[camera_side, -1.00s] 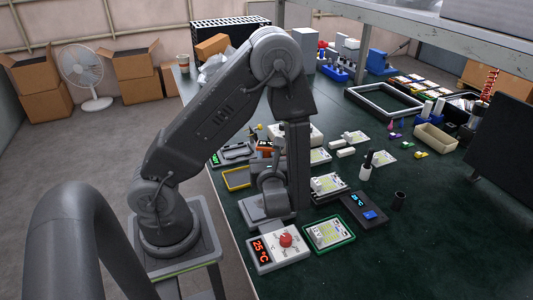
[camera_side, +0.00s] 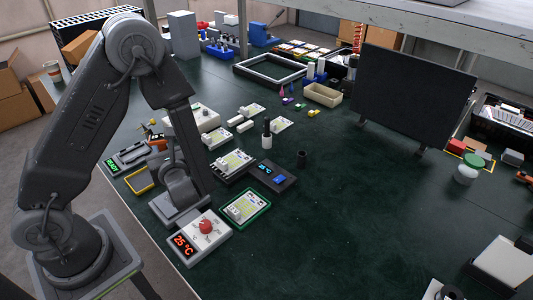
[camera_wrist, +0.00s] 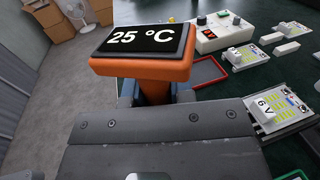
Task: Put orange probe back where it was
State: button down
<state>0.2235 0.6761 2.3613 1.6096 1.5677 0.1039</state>
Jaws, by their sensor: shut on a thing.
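The orange probe (camera_wrist: 142,72), with a black display reading 25 °C, fills the upper middle of the wrist view. My gripper (camera_wrist: 157,98) is shut on it from below the display; its fingertips and the probe's lower part are mostly hidden. In the side view only a little of the orange probe (camera_side: 158,145) shows behind my arm, and the gripper is hidden there. A red-edged empty frame (camera_wrist: 209,74) lies just right of the probe in the wrist view. I cannot tell how high the probe is above the table.
A white unit with a red knob and 25 °C readout (camera_side: 201,237) stands at the near table edge. Several circuit boards crowd the right.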

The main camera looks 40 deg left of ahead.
aim_at(162, 144)
notch_tip(162, 144, up, 4)
jog(key=shift+f, duration=0.25)
jog(key=shift+r, duration=0.85)
jog(key=w+d+m+t+h, duration=0.4)
jog(key=w+d, duration=0.1)
jog(key=w, duration=0.8)
jog(key=w+d+m+t+h, duration=0.4)
jog(key=w+d+t, duration=0.15)
jog(key=w, duration=0.75)
jog(key=w+d+m+t+h, duration=0.3)
jog(key=w+d+m+h, duration=0.15)
jog(key=w, duration=0.85)
notch_tip(162, 144, down, 15)
jog(key=d, duration=0.1)
jog(key=shift+w+d+f+n, duration=0.1)
jog(key=shift+f+n, duration=0.1)
jog(key=shift+n, duration=0.05)
